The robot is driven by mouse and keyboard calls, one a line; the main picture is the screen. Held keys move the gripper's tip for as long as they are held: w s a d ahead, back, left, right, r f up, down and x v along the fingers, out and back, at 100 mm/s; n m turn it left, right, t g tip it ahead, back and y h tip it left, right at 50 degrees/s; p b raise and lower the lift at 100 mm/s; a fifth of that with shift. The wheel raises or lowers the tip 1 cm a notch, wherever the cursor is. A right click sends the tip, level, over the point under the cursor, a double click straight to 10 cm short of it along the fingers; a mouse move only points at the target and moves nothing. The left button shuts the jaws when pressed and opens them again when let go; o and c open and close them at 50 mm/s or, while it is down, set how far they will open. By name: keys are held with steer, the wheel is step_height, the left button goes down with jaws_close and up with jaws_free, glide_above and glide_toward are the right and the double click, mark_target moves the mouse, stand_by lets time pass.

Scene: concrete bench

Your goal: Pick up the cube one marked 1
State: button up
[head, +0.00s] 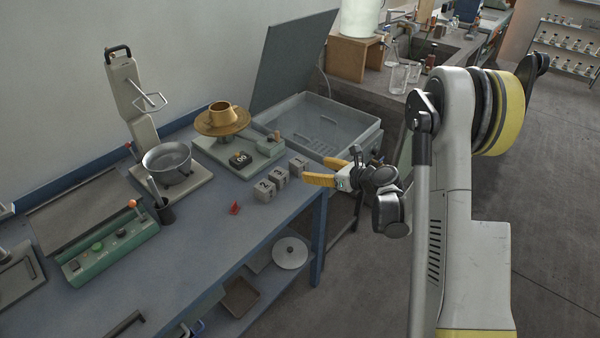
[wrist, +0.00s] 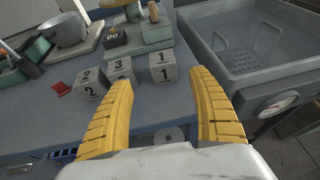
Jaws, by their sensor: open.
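The cube marked 1 (wrist: 162,67) is a small grey block with dark numerals, standing on the blue bench near its right end. In the wrist view it lies beyond and between my fingertips, touched by neither. In the head view the cube marked 1 (head: 298,166) is the rightmost of three cubes. My gripper (head: 330,171) is open and empty, its yellow fingers at the bench's right edge, to the right of the cubes. The wrist view shows my gripper's two fingers (wrist: 166,78) spread wide. The cube marked 3 (wrist: 120,70) and the cube marked 2 (wrist: 90,83) stand to its left.
A scale (head: 240,149) with a brass pot (head: 222,113) stands behind the cubes. A grey basin (head: 330,125) with a raised lid lies at the right. A red piece (head: 234,208) lies left of the cubes.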

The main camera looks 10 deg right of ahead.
mark_target(304, 167)
steer(key=b+x, duration=0.1)
steer(key=x, duration=0.4)
steer(key=shift+f, duration=0.1)
steer(key=b+x, duration=0.2)
steer(key=x, duration=0.1)
steer(key=b+x, duration=0.1)
steer(key=shift+w+d+f, duration=0.2)
steer(key=shift+f, duration=0.3)
steer(key=shift+w+a, duration=0.15)
steer(key=shift+w, duration=0.15)
steer(key=shift+r, duration=0.1)
steer(key=c, duration=1.5)
